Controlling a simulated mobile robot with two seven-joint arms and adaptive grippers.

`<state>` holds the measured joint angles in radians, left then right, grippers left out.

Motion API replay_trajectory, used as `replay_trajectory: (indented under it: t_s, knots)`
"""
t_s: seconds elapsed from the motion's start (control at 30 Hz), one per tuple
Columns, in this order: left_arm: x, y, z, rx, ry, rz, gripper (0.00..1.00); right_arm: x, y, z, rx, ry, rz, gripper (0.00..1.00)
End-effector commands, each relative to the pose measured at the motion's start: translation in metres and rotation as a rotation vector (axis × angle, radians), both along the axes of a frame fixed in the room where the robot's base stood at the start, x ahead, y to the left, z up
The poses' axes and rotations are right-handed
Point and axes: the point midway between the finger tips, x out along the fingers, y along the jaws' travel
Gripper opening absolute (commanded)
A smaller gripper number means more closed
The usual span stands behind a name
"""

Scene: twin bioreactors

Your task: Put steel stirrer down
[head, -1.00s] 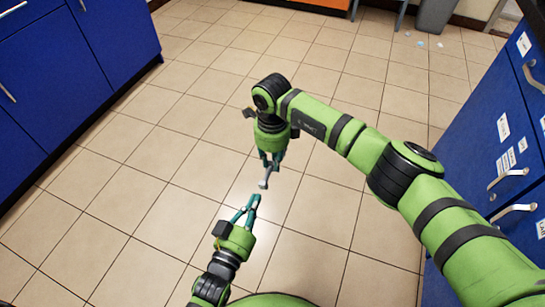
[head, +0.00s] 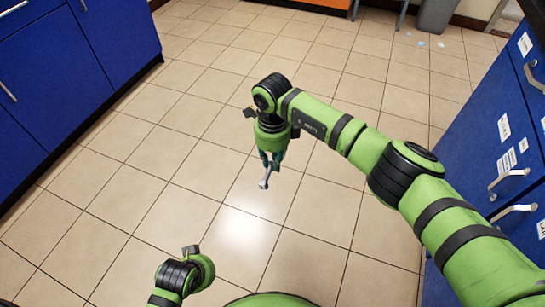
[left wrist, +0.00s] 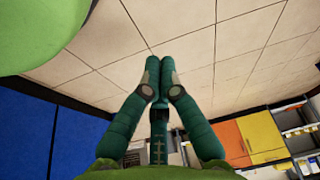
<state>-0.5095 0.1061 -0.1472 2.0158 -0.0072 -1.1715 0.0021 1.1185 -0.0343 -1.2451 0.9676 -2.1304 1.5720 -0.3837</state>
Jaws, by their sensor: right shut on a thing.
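The steel stirrer (head: 264,183) is a small grey metal piece in the head view. It hangs from the fingertips of my right gripper (head: 269,163), which is shut on it, out over the tiled floor. Its upper part is hidden between the fingers. My left gripper (left wrist: 159,64) shows in the left wrist view with its two green fingers together and nothing between them. In the head view only my left wrist shows, low in the picture, apart from the stirrer.
Blue cabinets (head: 48,80) stand at the left and blue drawers (head: 480,140) at the right. The tiled floor (head: 120,225) between them is clear. A grey bin (head: 437,15) stands at the back. Orange and yellow cabinets (left wrist: 262,133) show in the left wrist view.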

Motion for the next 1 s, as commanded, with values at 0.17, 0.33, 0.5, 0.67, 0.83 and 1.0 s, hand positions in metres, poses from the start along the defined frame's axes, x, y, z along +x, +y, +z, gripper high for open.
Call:
replay_trajectory:
  t_s: [0.17, 0.33, 0.5, 0.67, 0.83, 1.0]
  knots:
    - [-0.013, 0.006, -0.001, 0.012, 0.065, 0.004, 0.00, 0.000, 0.000, 0.001, 0.001, -0.001, 0.000, 0.00]
    - [-0.014, 0.006, -0.001, 0.014, 0.070, 0.005, 0.00, 0.000, 0.000, 0.001, 0.001, -0.001, 0.000, 0.00]
    - [-0.014, 0.006, -0.001, 0.013, 0.070, 0.005, 0.00, 0.001, 0.000, 0.003, 0.001, -0.002, 0.001, 0.00]
    - [-0.015, 0.006, -0.006, 0.014, 0.074, 0.004, 0.00, 0.001, 0.000, 0.017, 0.001, -0.004, 0.001, 0.00]
    - [-0.017, 0.006, -0.019, 0.014, 0.083, 0.003, 0.00, -0.027, 0.009, 0.014, 0.002, -0.001, 0.005, 0.00]
    - [-0.021, 0.006, -0.033, 0.015, 0.091, 0.001, 0.00, -0.064, 0.021, 0.014, 0.001, 0.000, 0.007, 0.00]
